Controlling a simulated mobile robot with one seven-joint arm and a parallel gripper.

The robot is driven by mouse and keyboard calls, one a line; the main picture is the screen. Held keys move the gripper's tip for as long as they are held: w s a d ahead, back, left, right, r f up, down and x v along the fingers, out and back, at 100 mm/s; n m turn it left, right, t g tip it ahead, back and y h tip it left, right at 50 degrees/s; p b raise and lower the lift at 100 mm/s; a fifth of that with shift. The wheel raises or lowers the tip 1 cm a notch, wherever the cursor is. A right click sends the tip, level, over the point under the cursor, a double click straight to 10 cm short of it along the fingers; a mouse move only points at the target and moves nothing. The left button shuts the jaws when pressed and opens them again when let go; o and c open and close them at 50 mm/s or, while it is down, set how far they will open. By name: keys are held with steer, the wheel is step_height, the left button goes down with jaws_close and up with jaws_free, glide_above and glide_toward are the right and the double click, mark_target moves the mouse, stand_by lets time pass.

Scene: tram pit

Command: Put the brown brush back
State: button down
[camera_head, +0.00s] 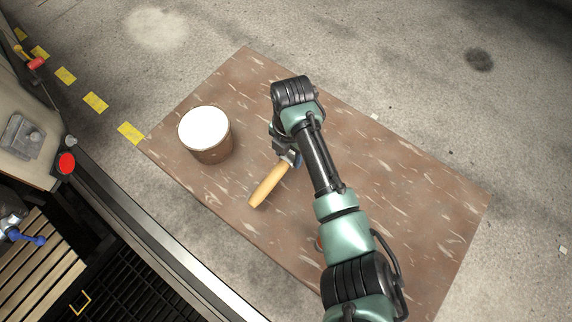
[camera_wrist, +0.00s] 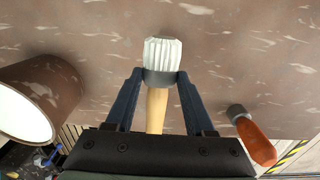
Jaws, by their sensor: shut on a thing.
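My gripper (camera_wrist: 158,90) is shut on a brush with a tan wooden handle (camera_head: 268,186), a grey band and white bristles (camera_wrist: 163,54). In the head view its handle points down and left; whether it touches the table I cannot tell. A second brush, with a red-brown handle (camera_wrist: 257,142) and a grey end, lies right of my gripper in the wrist view. In the head view only a sliver of it shows beside my arm (camera_head: 318,243). A round brown pot (camera_head: 212,152) with a white top stands left of my gripper, also in the wrist view (camera_wrist: 58,88).
The brown, white-flecked table (camera_head: 400,190) is mostly clear on its right side. Concrete floor lies behind it. At the left are a metal rail, a dark grating (camera_head: 125,295), slatted wood, and a panel with a red button (camera_head: 66,164).

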mark_target(288, 163)
step_height(288, 163, down, 5)
steer(key=shift+b, duration=0.3)
steer(key=shift+c, duration=1.3)
jaws_free()
